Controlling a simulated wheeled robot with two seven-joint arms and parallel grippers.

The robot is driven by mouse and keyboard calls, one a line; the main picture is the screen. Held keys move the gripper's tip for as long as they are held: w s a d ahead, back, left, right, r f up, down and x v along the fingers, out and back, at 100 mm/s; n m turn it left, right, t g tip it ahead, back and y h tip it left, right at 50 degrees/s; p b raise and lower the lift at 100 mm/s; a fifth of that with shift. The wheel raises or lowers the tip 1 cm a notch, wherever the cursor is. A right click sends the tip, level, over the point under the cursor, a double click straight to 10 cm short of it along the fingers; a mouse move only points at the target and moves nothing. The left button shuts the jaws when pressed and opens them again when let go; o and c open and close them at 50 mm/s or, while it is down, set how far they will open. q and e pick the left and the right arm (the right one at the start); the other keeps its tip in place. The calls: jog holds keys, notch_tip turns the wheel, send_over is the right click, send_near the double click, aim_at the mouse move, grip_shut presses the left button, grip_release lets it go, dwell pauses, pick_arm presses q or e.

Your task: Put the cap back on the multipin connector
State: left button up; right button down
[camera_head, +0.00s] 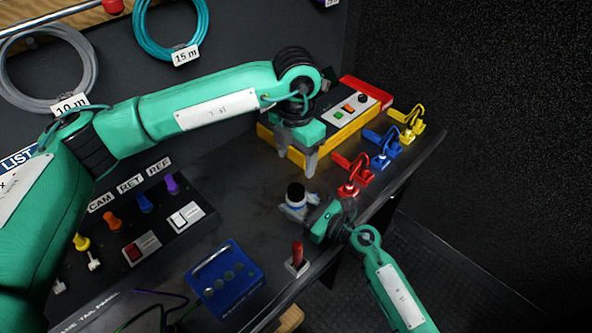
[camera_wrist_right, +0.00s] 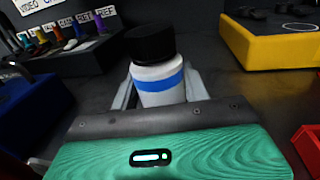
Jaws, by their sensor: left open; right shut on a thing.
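A white cylinder with a blue band and a black top (camera_head: 296,193) stands upright near the desk's front right edge. It also shows in the right wrist view (camera_wrist_right: 158,78). It looks like the multipin connector; I cannot tell whether its black top is the separate cap. My right gripper (camera_head: 299,209) is shut on its white body, with a finger on each side. My left gripper (camera_head: 296,162) is open and empty, fingers pointing down, just behind the cylinder and in front of the yellow box. No other loose cap is clearly visible.
The yellow box (camera_head: 322,138) with a red back edge stands behind. Red (camera_head: 352,174), blue (camera_head: 382,148) and yellow (camera_head: 408,122) clip-like parts line the right edge. A red-handled lever (camera_head: 297,258) and blue box (camera_head: 225,283) are in front. The desk left of the cylinder is clear.

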pick_arm(q)
jog(key=shift+r, duration=0.8)
pick_arm(e)
jog(key=c, duration=0.6)
grip_release()
pick_arm(q)
notch_tip(320, 180, down, 3)
jog(key=b, duration=0.3)
jog(key=shift+f, duration=0.2)
pick_arm(e)
jog(key=v, duration=1.3)
jog(key=shift+f, duration=0.15)
pick_arm(q)
jog(key=shift+b, duration=0.3)
pick_arm(e)
jog(key=shift+s+d, duration=0.25)
jog(key=shift+d, duration=0.1)
pick_arm(q)
jog(key=shift+f, duration=0.1)
